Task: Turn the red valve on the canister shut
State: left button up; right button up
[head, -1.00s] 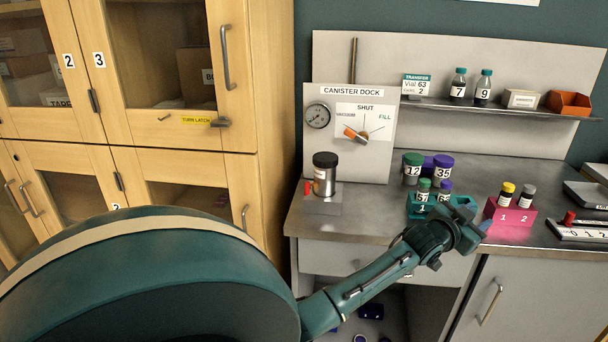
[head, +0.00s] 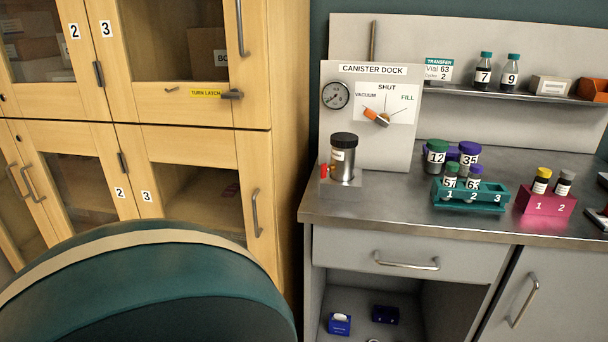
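The canister (head: 343,165) is a steel cylinder with a black cap, standing upright on a small plate at the foot of the canister dock panel (head: 340,122). A small red part (head: 324,171), which looks like the red valve, sits low on its left side. It is too small to tell how it is turned. On the panel, an orange handle (head: 376,117) sits below the labels VACUUM, SHUT and FILL. Its orange end points up-left, toward VACUUM. Neither of my grippers is in view.
A gauge (head: 336,95) is on the panel. Vials in a teal rack (head: 470,207) and a magenta block (head: 545,200) stand right of the canister. The steel counter (head: 390,205) is bare in front. Wooden cabinets (head: 190,140) stand at left; an open bay is below the counter.

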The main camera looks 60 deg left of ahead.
aim_at(324, 168)
jog(key=j+u, duration=0.25)
jog(key=j, duration=0.15)
jog(key=i+j+u, duration=0.1)
jog(key=j+u, duration=0.2)
jog(key=i+j+u, duration=0.1)
jog(key=j+u, duration=0.15)
jog(key=j, duration=0.2)
jog(key=i+j+u, duration=0.25)
jog(key=k+j, duration=0.1)
